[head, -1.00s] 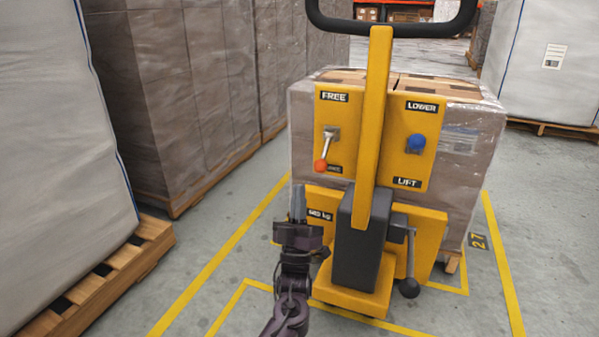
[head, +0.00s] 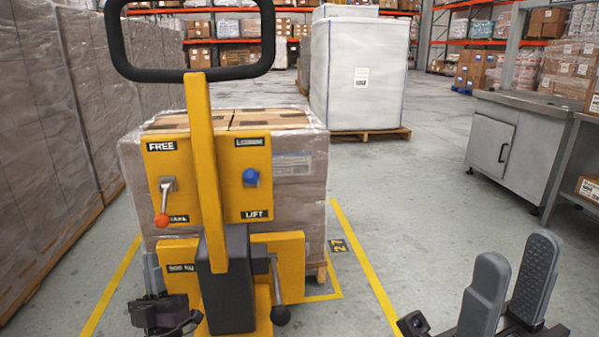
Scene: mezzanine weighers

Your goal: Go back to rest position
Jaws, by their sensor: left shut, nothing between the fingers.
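My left gripper (head: 153,272) points upward at the lower left, in front of the yellow pallet truck (head: 285,260). Its fingers are together and hold nothing. My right gripper (head: 515,255) is at the lower right, its two grey pads apart with nothing between them. It stands over bare floor, clear of the truck. The truck carries a black loop handle (head: 190,75), a lever with an orange knob (head: 162,220) beside the FREE label, and a blue knob (head: 250,177) above the LIFT label. The lever hangs down.
A wrapped carton load (head: 310,185) stands behind the truck. Tall wrapped stacks (head: 60,120) line the left. A grey cabinet (head: 505,145) stands at the right, and a white wrapped load (head: 360,80) sits on a pallet farther back. The floor between is open.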

